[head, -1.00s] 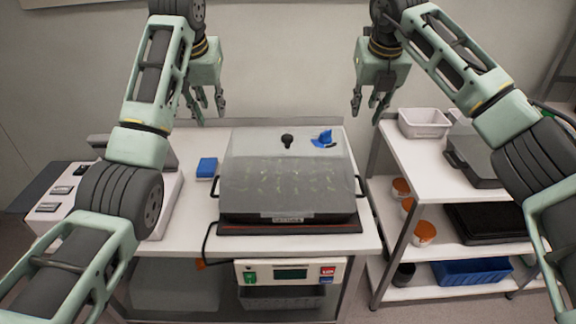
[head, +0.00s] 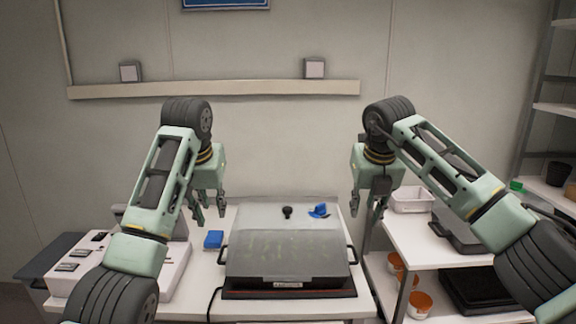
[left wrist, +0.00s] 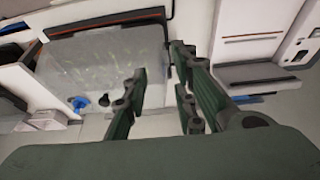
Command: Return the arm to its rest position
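My left arm comes in from the left in the head view. Its gripper (head: 209,222) hangs fingers down above the back left of the white bench (head: 195,299). In the left wrist view the left gripper (left wrist: 160,62) has its fingers apart with nothing between them. My right gripper (head: 366,222) hangs fingers down near the bench's back right corner. Its fingers look apart and empty. A covered tray with a clear lid (head: 285,240) sits on the bench between and in front of the two grippers. It also shows in the left wrist view (left wrist: 105,60).
A blue block (head: 213,240) lies left of the lid. A white instrument (head: 120,268) stands on the left. A shelf cart (head: 425,240) at right holds a white bin (head: 411,199) and orange-brown pots (head: 420,304). A wall rail (head: 215,89) runs behind.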

